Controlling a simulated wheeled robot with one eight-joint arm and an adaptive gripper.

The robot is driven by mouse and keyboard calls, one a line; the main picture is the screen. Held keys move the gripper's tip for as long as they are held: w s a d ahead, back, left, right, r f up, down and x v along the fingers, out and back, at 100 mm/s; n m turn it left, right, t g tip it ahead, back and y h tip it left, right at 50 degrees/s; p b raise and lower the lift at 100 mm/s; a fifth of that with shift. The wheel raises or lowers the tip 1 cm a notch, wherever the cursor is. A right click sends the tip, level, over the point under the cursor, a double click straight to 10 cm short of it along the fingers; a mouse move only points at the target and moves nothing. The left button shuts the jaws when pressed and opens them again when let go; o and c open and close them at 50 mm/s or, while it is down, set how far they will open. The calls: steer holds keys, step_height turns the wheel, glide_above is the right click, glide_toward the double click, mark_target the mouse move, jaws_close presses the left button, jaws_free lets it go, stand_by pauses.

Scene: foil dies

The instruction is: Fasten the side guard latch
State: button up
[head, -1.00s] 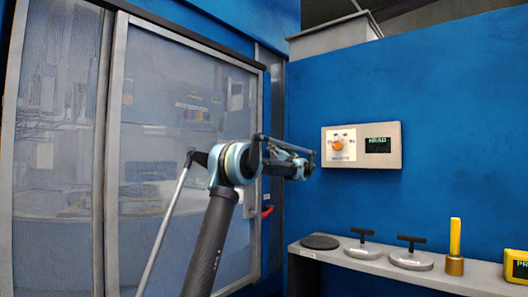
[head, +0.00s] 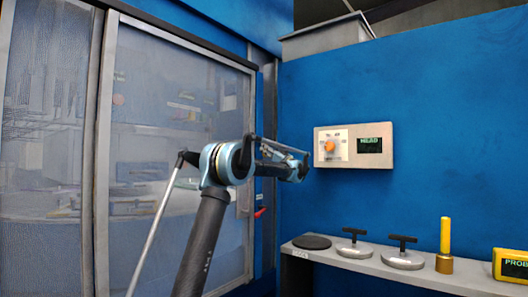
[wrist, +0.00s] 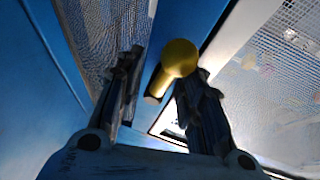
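The side guard is a mesh door panel (head: 120,160) in a grey frame, at the left of the head view. A small red piece (head: 260,212), perhaps part of the latch, shows beside the door's right edge. In the wrist view, a yellow round-headed knob (wrist: 180,58) on a short stem lies between my gripper's fingers; I cannot tell whether it belongs to the latch. My gripper (wrist: 160,68) is open, with a finger on either side of the knob. The right finger is close to it, and contact is unclear. My arm hides part of the door edge in the head view.
A control panel (head: 378,160) with an orange knob is on the blue wall. A shelf (head: 350,258) below holds a dark disc (head: 311,242), two T-handled discs (head: 403,258), a yellow-handled tool (head: 445,235) and a yellow box (head: 511,264).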

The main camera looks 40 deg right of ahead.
steer(key=v, duration=1)
steer(key=shift+s, duration=0.15)
steer(key=shift+c, duration=0.2)
